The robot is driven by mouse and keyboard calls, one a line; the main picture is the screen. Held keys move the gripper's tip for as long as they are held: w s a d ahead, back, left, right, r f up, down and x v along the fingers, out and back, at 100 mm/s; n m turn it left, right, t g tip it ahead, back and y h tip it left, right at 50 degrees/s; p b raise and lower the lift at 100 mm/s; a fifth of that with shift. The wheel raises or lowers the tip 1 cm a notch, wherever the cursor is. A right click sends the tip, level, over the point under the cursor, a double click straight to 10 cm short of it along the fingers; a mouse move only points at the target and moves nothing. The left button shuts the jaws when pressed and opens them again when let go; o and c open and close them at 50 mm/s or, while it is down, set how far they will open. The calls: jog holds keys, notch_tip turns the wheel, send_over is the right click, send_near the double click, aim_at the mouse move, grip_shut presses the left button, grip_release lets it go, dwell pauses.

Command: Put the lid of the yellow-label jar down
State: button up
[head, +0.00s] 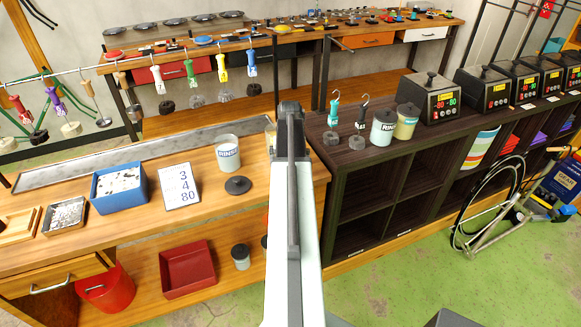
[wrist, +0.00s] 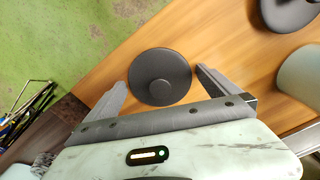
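A dark round lid with a knob (wrist: 160,65) is centred between the fingers of my gripper (wrist: 160,78) in the wrist view. The fingertips meet its rim on both sides, knob facing the camera. Below it is bare wood near the bench edge; the height above the wood is hard to judge.
The wooden bench (head: 232,217) holds a RINSE jar (head: 227,155), another dark lid (head: 238,185), a number card (head: 180,186) and a blue bin (head: 118,190). This other lid (wrist: 288,14) is upper right in the wrist view. Bare wood lies between the two lids.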

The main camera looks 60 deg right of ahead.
notch_tip(320, 180, up, 12)
jog(key=p, duration=1.2)
jog(key=shift+r, duration=0.2)
jog(key=w+a+n, duration=0.2)
jog(key=w+a, duration=0.4)
jog(key=a, duration=0.5)
jog(key=w+a+n, duration=0.2)
jog(key=w+a, duration=0.3)
jog(key=a, duration=0.5)
jog(key=w+a+n, duration=0.2)
jog(key=w+a, duration=0.4)
jog(key=a, duration=0.5)
jog(key=a+n, duration=0.5)
jog(key=a, duration=2)
jog(key=shift+s+a+n, duration=0.4)
jog(key=shift+f, duration=0.1)
